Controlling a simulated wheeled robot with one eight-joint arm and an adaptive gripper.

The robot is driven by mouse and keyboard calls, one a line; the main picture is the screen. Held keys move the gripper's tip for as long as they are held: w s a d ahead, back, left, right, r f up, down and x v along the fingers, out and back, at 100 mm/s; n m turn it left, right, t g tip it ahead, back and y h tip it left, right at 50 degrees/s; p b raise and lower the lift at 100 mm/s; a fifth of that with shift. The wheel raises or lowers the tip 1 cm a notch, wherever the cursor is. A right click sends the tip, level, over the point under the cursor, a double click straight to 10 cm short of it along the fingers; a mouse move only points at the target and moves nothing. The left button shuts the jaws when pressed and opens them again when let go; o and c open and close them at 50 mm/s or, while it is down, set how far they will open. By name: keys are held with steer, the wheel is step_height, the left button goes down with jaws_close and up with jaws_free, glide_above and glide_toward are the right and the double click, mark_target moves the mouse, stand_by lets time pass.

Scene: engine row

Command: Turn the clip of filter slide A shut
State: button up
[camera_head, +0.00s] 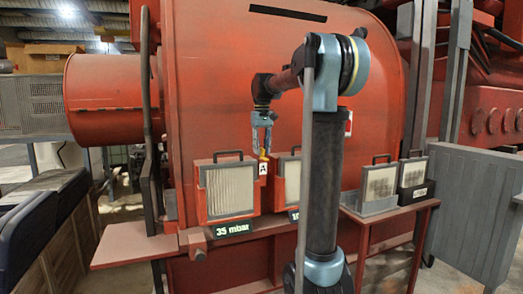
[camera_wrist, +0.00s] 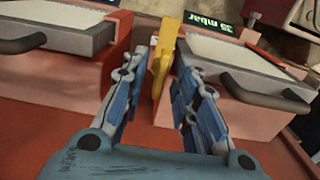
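The yellow clip (camera_head: 263,155) is small in the head view, just above the white sign marked A (camera_head: 263,168). In the wrist view the clip (camera_wrist: 165,50) is a long yellow piece between two slide housings. A filter slide (camera_head: 229,188) with a pale pleated face and a dark handle stands left of the sign, above a green "35 mbar" display (camera_head: 232,229). My gripper (camera_head: 262,146) points down at the clip. In the wrist view my gripper (camera_wrist: 160,70) is open, one finger on each side of the clip. Whether either finger touches it I cannot tell.
A second filter slide (camera_head: 291,182) stands just right of the sign, partly behind my arm. Two spare filters (camera_head: 379,184) (camera_head: 412,173) stand on a red side table (camera_head: 395,211) at right. The large red engine casing (camera_head: 220,80) rises close behind my gripper.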

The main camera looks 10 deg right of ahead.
jaws_close()
steer(key=shift+m, duration=0.3)
steer(key=m, duration=0.6)
steer(key=shift+m, duration=0.3)
steer(key=m, duration=1)
steer(key=shift+r, duration=0.1)
steer(key=shift+m, duration=0.5)
